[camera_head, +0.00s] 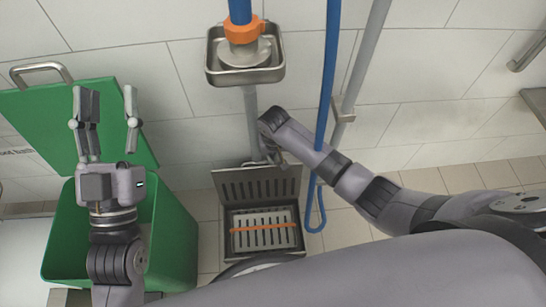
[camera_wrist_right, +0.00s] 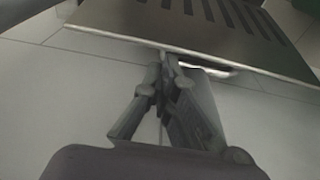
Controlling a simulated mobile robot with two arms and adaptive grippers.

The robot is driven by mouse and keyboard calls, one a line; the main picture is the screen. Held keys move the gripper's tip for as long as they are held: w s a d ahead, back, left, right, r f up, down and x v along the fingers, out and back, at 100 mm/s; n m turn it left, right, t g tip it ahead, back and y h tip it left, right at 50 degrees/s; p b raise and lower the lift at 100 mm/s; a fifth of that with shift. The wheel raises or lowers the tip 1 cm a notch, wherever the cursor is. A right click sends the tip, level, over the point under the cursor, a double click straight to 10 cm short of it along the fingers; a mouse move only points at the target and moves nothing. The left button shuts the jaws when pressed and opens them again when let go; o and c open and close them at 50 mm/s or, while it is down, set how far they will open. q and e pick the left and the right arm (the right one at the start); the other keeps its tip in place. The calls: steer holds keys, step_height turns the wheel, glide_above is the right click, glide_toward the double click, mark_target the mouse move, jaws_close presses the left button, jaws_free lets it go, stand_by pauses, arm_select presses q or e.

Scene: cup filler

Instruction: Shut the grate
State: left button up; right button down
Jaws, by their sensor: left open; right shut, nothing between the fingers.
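The grate (camera_head: 232,189) is a dark slotted metal lid, tilted up at the back of a floor drain box (camera_head: 228,244). Inside the box is a slotted plate with an orange bar (camera_head: 265,228). My right gripper (camera_head: 279,160) is shut and empty, at the raised upper edge of the grate, on its right half. In the right wrist view the shut fingertips (camera_wrist_right: 167,61) are at the edge of the slotted grate (camera_wrist_right: 195,38); I cannot tell whether they touch it. My left gripper (camera_head: 108,96) is open and empty, over a green bin, away from the grate.
The green bin (camera_head: 175,235) with its raised lid (camera_head: 30,115) stands left of the drain. A metal basin (camera_head: 214,68) with an orange-collared blue pipe (camera_head: 243,31) hangs above. A blue hose (camera_head: 327,85) loops down right of the drain. Tiled floor is free at right.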

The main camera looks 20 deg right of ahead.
arm_select(q)
steer(key=shift+s+a+r+t, duration=0.1)
steer(key=shift+s+r+t, duration=0.55)
steer(key=shift+r, duration=0.2)
arm_select(e)
steer(key=shift+f, duration=0.4)
arm_select(q)
steer(key=shift+w, duration=0.15)
